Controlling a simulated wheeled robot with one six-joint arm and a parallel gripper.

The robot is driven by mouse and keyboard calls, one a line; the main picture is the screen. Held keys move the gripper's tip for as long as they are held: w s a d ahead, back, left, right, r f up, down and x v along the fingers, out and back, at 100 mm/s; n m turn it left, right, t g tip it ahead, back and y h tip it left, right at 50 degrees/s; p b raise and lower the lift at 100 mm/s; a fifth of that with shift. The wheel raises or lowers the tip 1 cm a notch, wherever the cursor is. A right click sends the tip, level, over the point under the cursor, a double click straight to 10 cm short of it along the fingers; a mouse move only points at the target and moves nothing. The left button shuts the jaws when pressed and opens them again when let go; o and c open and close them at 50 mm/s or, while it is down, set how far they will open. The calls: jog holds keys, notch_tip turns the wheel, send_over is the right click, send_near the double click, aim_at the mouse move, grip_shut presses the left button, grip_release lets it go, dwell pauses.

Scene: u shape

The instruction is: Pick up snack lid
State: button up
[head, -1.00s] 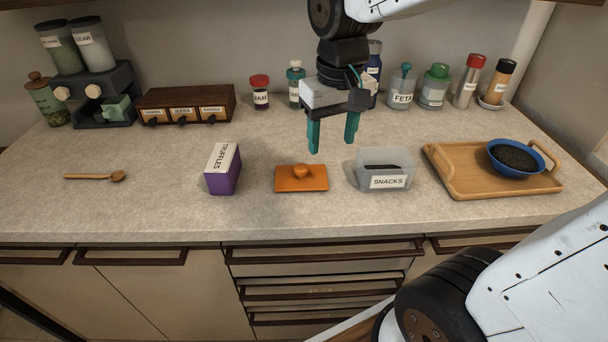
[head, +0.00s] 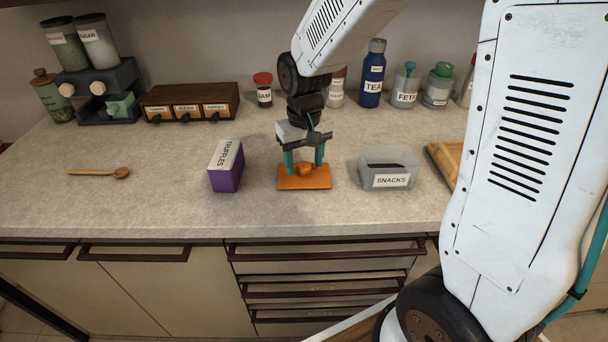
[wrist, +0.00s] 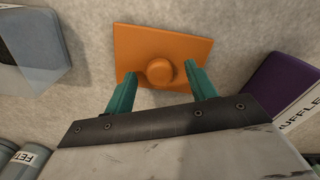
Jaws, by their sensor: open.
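The snack lid (head: 304,183) is an orange rectangular plate with a round knob on top, lying flat on the counter. It also shows in the wrist view (wrist: 133,45), with its knob near the front of the fingers. My gripper (head: 304,168) is open and low over the lid, its teal fingers on either side of the knob. I cannot tell whether the fingertips touch the lid. The clear SNACKS container (head: 390,167) stands open to the right.
A purple TRUFFLES box (head: 226,167) stands close to the left of the lid. A wooden spoon (head: 98,172) lies farther left. Jars and a TEA bottle (head: 373,75) line the wall behind. My arm hides most of the wooden tray (head: 444,160). The counter's front edge is near.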

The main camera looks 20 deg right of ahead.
jog(key=shift+f, duration=0.5)
jog(key=c, duration=1.1)
jog(key=shift+r, duration=0.1)
